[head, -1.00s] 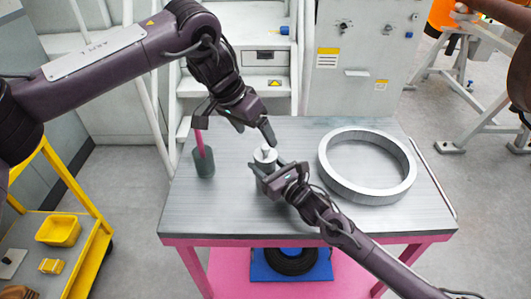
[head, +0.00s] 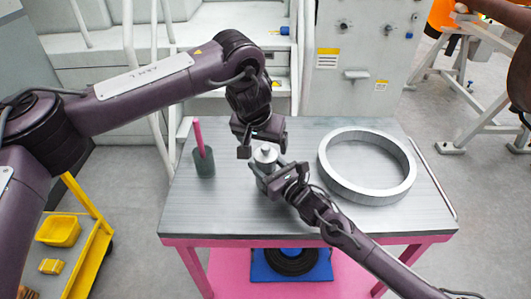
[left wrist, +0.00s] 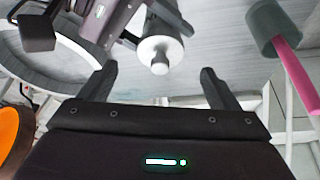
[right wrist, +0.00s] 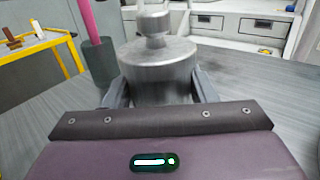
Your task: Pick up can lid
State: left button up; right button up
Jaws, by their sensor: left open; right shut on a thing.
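A metal can (right wrist: 158,82) stands upright on the table, and my right gripper (head: 270,180) is shut on its body from the right. The can lid (head: 265,153), with a small knob on top, sits on the can; it also shows in the left wrist view (left wrist: 160,50). My left gripper (head: 262,140) is just above and behind the can. In the left wrist view its fingers (left wrist: 158,85) are open and apart, pointing toward the lid knob, with nothing between them.
A dark cup (head: 204,162) with a pink rod stands left of the can. A large metal ring (head: 368,192) lies on the right of the table (head: 230,215). A yellow trolley (head: 92,255) stands at lower left. The table front is clear.

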aim_at(265, 147)
pick_arm(q)
jog(key=x, duration=0.5)
jog(key=shift+w+r, duration=0.2)
jog(key=shift+w, duration=0.2)
jog(key=c, duration=0.9)
